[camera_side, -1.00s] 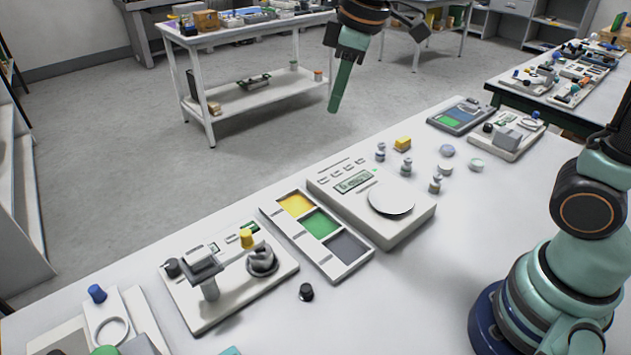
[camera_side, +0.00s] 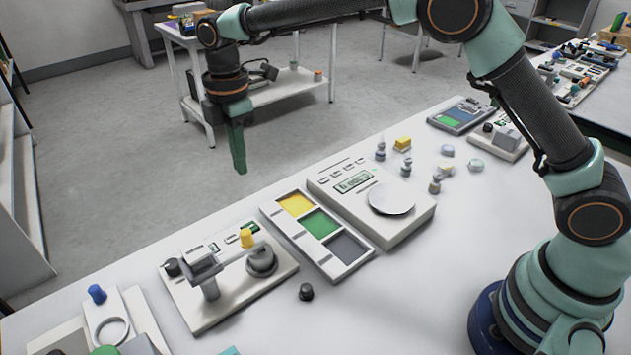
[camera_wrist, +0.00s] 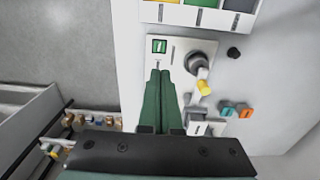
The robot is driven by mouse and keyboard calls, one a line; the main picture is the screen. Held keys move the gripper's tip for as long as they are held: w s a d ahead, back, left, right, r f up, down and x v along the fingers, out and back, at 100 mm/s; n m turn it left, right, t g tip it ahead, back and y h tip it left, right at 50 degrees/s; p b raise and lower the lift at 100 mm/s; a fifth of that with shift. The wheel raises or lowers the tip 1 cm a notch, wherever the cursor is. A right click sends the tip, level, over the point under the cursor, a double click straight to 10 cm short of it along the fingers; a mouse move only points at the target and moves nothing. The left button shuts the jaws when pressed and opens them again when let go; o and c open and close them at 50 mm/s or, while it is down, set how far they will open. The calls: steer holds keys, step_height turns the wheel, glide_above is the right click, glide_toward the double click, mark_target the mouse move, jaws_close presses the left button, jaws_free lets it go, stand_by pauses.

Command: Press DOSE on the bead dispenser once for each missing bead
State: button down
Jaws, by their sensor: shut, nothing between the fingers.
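My gripper (camera_side: 239,170) is shut and empty, pointing down in the air above the far side of the pale device board (camera_side: 288,272). No DOSE label is readable, so I cannot tell whether this is the bead dispenser.
A tray (camera_side: 337,268) with yellow, green and grey sections stands beside the board, then a weighing scale (camera_side: 420,222) with a round plate. A dark knob (camera_side: 306,292) lies in front. Small weights (camera_side: 406,168) stand behind the scale. The table's front middle is clear.

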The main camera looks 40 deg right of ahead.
mark_target(251, 227)
steer(key=shift+a+f, duration=0.1)
steer(key=shift+f, duration=0.05)
step_height(251, 227, down, 14)
steer(key=shift+r, duration=0.1)
stand_by(0.7)
steer(key=shift+f, duration=0.65)
steer(key=shift+s+f, duration=0.1)
steer(key=shift+f, duration=0.35)
steer(key=shift+r, duration=0.1)
step_height(251, 227, up, 15)
steer(key=shift+w, duration=0.35)
steer(key=shift+r, duration=0.1)
stand_by(2.3)
